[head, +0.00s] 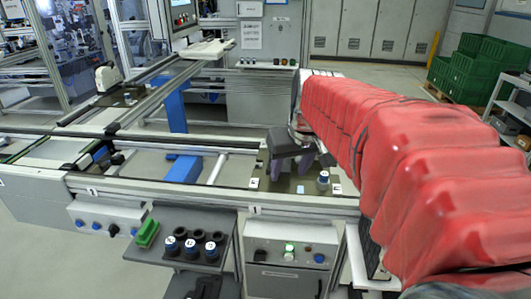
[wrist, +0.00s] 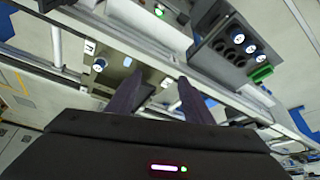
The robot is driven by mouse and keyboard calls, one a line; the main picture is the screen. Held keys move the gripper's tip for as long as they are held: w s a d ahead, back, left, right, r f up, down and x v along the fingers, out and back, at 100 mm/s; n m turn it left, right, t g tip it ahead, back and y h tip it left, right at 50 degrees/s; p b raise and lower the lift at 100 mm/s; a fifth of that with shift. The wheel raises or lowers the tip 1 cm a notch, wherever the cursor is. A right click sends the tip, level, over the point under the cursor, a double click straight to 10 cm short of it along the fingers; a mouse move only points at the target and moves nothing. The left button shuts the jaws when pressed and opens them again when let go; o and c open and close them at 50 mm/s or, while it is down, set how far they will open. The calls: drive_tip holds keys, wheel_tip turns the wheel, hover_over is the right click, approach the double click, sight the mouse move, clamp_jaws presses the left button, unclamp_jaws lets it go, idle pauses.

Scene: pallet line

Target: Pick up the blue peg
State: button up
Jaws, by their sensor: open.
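A blue peg with a white top (head: 323,180) stands upright on the flat plate (head: 290,186) of the line. It also shows in the wrist view (wrist: 99,65), left of the fingers. My gripper (head: 291,166) is open, its purple fingers apart above the plate. In the head view it is just left of the peg; in the wrist view the space between its fingertips (wrist: 159,80) is empty. Several more blue pegs with white tops (head: 190,247) sit in a dark holder at the front; they also show in the wrist view (wrist: 249,48).
A green block (head: 147,233) lies on the shelf left of the holder. A control box (head: 288,252) is mounted below the plate. Conveyor rails (head: 150,95) run on the left. Green crates (head: 480,65) are stacked at the back right.

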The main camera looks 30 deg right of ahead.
drive_tip(key=w+d+f, duration=0.1)
drive_tip(key=w+d, duration=0.1)
drive_tip(key=d, duration=0.7)
drive_tip(key=w+d+m, duration=0.1)
drive_tip(key=w+d, duration=0.1)
drive_tip(key=d, duration=0.8)
drive_tip(key=shift+w+d+f+m, duration=0.2)
drive_tip(key=shift+w+f+m, duration=0.1)
drive_tip(key=shift+w+f, duration=0.1)
hover_over(325, 174)
drive_tip(key=s, duration=0.2)
wheel_tip(325, 174, down, 8)
drive_tip(key=shift+s+a+r, duration=0.1)
drive_tip(key=shift+a, duration=0.25)
drive_tip(key=shift+x, duration=2.65)
drive_tip(key=shift+s, duration=0.2)
